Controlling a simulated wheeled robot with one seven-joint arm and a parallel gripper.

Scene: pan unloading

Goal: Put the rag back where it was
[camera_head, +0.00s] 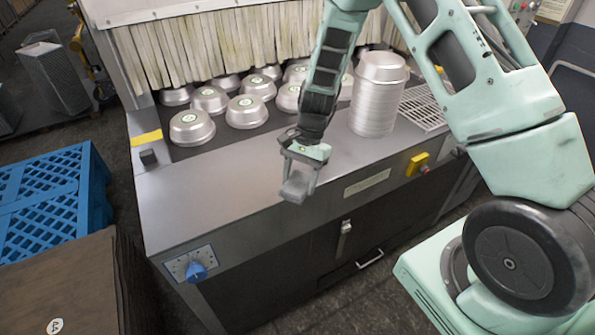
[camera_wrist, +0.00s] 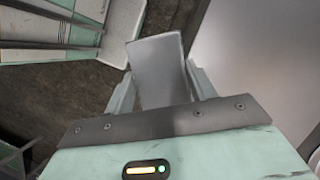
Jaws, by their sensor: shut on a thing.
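My gripper (camera_head: 298,180) is in front of the machine's steel ledge, near its front edge. It is shut on a grey rag (camera_head: 296,188), which sticks out past the fingertips. In the wrist view the grey rag (camera_wrist: 158,68) sits between the two fingers and looks like a flat folded piece. Below it in that view are dark floor and a part of the steel surface. I cannot tell whether the rag touches the ledge edge.
Several upturned metal pans (camera_head: 192,127) lie on the machine bed behind the ledge (camera_head: 215,190). A tall stack of pans (camera_head: 373,105) stands on the right beside a white grate (camera_head: 423,108). The ledge's left part is clear.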

